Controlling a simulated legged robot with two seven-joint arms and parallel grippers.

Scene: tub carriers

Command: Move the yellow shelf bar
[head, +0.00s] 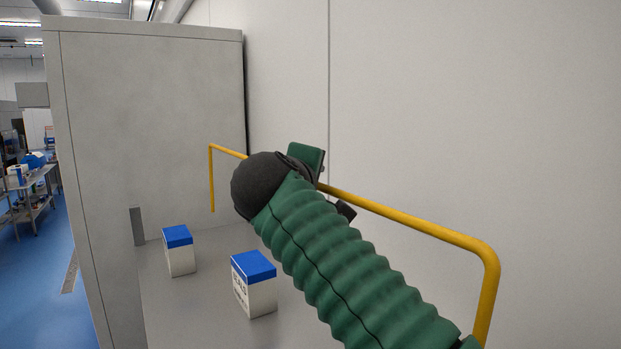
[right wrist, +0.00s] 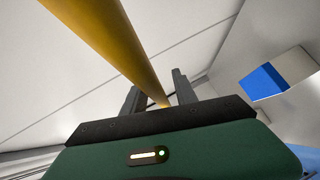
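The yellow shelf bar (head: 420,224) is a bent tube along the pale wall, with a downward leg at each end. In the head view my right arm crosses in front of its middle. My right gripper (head: 332,188) is at the bar there, mostly hidden behind my dark wrist. In the right wrist view the bar (right wrist: 115,42) runs from the top left down to the gap between the two dark fingers of the gripper (right wrist: 158,92). The fingers are apart, with space visible beside the bar. Contact with the bar cannot be told. My left gripper is not in view.
Two white tubs with blue lids, one farther left (head: 180,258) and one nearer (head: 254,297), stand on the grey surface (head: 205,315) below the bar. A tall grey panel (head: 150,120) closes the left side. Beyond it are a blue floor and a trolley (head: 33,200).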

